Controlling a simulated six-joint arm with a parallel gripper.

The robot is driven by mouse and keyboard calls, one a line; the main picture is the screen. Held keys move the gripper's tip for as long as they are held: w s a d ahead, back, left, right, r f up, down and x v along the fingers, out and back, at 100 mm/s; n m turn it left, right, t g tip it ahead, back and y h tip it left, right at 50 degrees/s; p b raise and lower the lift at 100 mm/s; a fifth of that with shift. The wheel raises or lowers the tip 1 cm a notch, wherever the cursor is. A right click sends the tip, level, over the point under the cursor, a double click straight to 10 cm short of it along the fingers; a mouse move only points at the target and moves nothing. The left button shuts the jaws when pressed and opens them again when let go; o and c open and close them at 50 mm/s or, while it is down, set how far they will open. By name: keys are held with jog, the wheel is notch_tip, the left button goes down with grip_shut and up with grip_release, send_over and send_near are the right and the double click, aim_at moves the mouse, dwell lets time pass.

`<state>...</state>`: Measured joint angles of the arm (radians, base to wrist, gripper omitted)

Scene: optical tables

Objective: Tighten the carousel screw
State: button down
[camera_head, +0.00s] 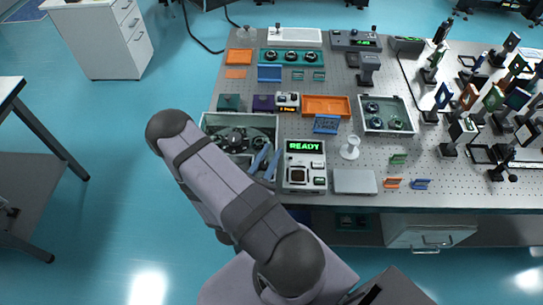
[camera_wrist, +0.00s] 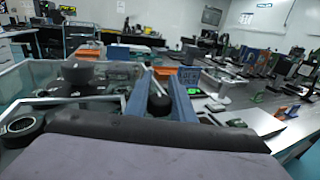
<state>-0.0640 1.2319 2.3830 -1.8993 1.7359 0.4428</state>
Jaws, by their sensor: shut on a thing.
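My gripper (camera_head: 267,159) is at the right side of an open grey box (camera_head: 203,122). Its two blue fingers also show in the wrist view (camera_wrist: 158,82). A dark rounded piece (camera_wrist: 158,104) sits between them, and the gripper is shut on it. What this piece is I cannot tell. The box holds a dark round assembly (camera_head: 235,138), which looks like the carousel; dark cylindrical parts (camera_wrist: 78,74) show in the wrist view. My arm covers the box's lower left. I cannot make out the screw or whether the held piece touches it.
A grey device (camera_head: 305,147) with a green "READY" display stands right of the box. Beyond it are a white stemmed stand (camera_head: 350,148) and a flat grey plate (camera_head: 355,182). A grey tray (camera_head: 388,130) with round parts is further right. Optics mounts crowd the table's right side.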

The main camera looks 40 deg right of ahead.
jog(key=shift+w+a+n+t+y, duration=0.1)
jog(key=shift+w+n+t+y, duration=0.1)
jog(key=shift+n+t+y, duration=0.5)
jog(key=shift+w+a+n+t+y, duration=0.15)
jog(key=shift+n+t+y, duration=0.25)
jog(key=shift+t, duration=0.5)
jog(key=c, duration=1.5)
grip_release()
jog(key=shift+r, duration=0.75)
notch_tip(320, 180, up, 9)
jog(key=p, duration=0.7)
jog(key=shift+f, duration=0.2)
